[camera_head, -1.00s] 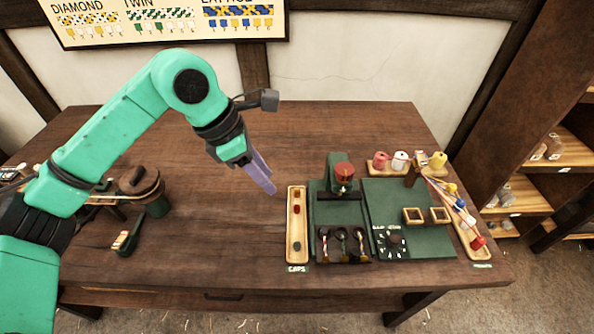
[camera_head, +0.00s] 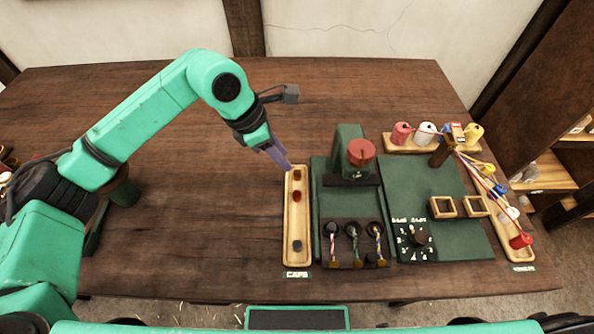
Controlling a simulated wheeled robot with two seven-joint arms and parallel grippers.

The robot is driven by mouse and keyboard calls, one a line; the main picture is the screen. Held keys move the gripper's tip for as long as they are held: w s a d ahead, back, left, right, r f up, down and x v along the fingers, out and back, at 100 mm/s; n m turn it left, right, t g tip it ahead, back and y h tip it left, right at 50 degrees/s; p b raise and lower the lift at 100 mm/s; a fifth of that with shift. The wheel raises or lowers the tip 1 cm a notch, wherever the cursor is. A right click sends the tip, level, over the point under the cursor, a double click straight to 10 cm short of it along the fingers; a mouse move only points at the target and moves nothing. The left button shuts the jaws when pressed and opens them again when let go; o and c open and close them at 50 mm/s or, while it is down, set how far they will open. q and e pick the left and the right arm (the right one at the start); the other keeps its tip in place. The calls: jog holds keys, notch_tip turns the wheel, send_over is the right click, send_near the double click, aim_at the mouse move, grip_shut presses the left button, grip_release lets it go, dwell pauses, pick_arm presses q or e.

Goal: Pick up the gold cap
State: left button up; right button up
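The gold cap (camera_head: 297,174) is a small brownish-gold piece near the far end of the long wooden tray (camera_head: 290,222) labelled CAPS. A red cap (camera_head: 297,196) lies just nearer in the same tray, and a dark grey-green cap (camera_head: 297,245) lies towards its near end. My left gripper (camera_head: 287,166) reaches in from the left, with its pale purple fingers pointing down and right beside the tray's far end. Its tips are close to the gold cap and appear apart from it. I cannot tell the gap between the fingers. My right gripper is not in view.
A green stand with a red round top (camera_head: 361,152) is right of the tray, with several twisted cords (camera_head: 352,240) in front. A green board (camera_head: 430,180) with a dial and wooden frames lies further right. Thread spools (camera_head: 425,133) stand behind it.

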aim_at(298, 172)
pick_arm(q)
jog(key=p+x, duration=0.2)
jog(key=x, duration=0.4)
jog(key=shift+w+d+f, duration=0.1)
jog(key=shift+d+f, duration=0.2)
jog(key=shift+d, duration=0.05)
jog(key=shift+d+f, duration=0.1)
jog(key=shift+f, duration=0.25)
jog(key=c, duration=0.6)
grip_shut()
jog(key=shift+r, duration=0.1)
